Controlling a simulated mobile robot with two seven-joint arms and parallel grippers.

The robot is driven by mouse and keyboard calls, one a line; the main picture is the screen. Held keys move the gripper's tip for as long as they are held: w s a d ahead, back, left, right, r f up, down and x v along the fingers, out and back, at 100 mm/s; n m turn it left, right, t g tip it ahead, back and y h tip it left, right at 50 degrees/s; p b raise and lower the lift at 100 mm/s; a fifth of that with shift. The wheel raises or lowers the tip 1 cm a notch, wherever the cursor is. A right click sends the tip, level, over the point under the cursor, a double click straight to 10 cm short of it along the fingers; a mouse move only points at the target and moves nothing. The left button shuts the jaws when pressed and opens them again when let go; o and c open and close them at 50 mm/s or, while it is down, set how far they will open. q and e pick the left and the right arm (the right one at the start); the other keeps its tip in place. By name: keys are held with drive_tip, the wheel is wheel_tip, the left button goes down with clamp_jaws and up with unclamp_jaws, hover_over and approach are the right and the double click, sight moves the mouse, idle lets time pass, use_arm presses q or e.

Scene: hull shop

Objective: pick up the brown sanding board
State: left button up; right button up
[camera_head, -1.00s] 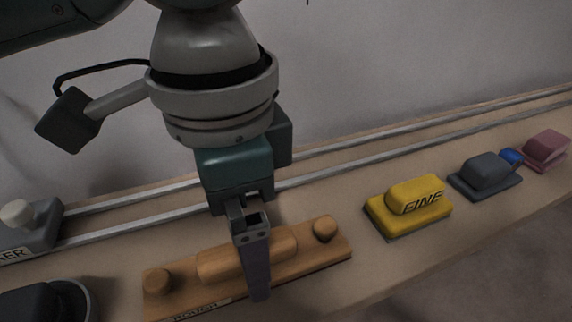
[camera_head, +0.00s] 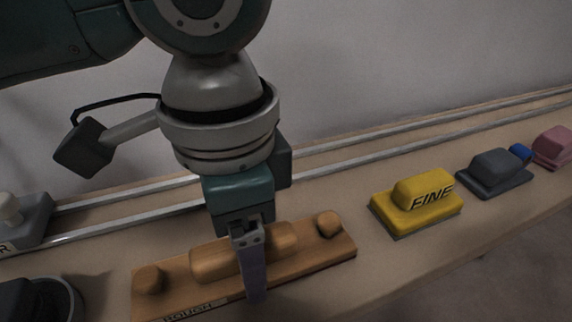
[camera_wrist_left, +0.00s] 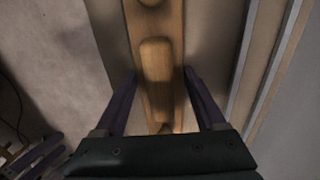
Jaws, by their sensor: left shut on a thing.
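The brown sanding board (camera_head: 290,268) is a long wooden board with a central grip, a round knob at each end and a label reading ROUGH on its front edge. In the head view it is at the bench's front, lower middle. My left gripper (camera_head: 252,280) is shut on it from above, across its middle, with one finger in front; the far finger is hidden. The left wrist view shows the board (camera_wrist_left: 158,60) between the two fingers (camera_wrist_left: 160,90). I cannot tell a gap under the board.
A yellow block marked FINE (camera_head: 416,207) sits on the bench (camera_head: 340,195) to the right. Beyond it are a dark grey block (camera_head: 493,173), a small blue item (camera_head: 520,152) and a pink block (camera_head: 553,148). Metal rails (camera_head: 330,172) run behind. Dark items stand at left.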

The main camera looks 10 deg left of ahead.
use_arm(q)
clamp_jaws()
wheel_tip(320, 180, up, 20)
drive_tip(key=p, duration=0.9)
